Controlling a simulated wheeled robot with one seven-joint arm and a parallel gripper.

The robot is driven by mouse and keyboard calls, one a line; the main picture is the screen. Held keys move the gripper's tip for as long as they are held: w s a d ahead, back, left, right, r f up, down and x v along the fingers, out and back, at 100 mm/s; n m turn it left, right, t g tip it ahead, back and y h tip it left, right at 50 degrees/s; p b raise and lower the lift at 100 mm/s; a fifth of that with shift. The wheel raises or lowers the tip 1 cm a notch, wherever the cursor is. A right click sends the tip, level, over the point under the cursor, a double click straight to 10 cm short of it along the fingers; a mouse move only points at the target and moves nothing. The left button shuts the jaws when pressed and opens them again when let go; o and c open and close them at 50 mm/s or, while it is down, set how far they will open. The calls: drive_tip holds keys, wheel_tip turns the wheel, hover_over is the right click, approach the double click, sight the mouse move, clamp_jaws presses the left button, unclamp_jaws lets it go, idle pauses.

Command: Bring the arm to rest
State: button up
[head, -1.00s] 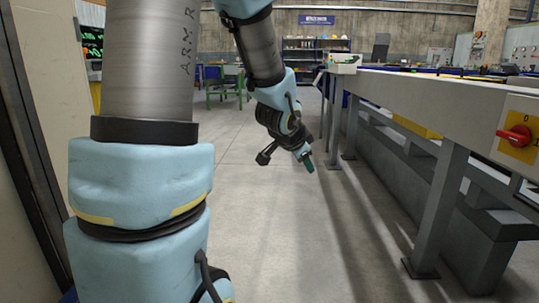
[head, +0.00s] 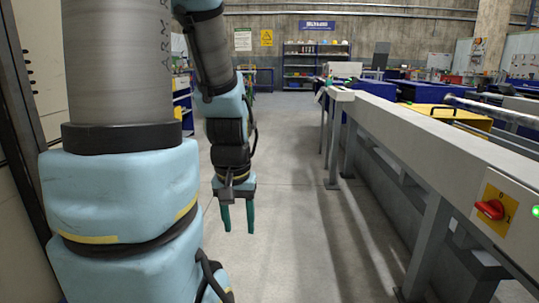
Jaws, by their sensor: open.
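My gripper (head: 238,228) hangs below my forearm in the head view, a little left of the picture's middle. Its two green fingers point down and stand apart with nothing between them. It is over the bare concrete floor and clear of the runout table (head: 400,121) on the right. My upper arm and elbow fill the left side of the view. The gripper's far side is hidden.
The table's near side carries a red rotary switch (head: 489,209) on a yellow plate. A yellow box (head: 447,118) and blue units lie beyond its edge. Shelves (head: 314,66) stand at the back wall. The floor (head: 289,205) between arm and table is free.

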wheel_tip(320, 180, up, 23)
drive_tip(key=p, duration=2.1)
drive_tip(key=shift+r, duration=0.2)
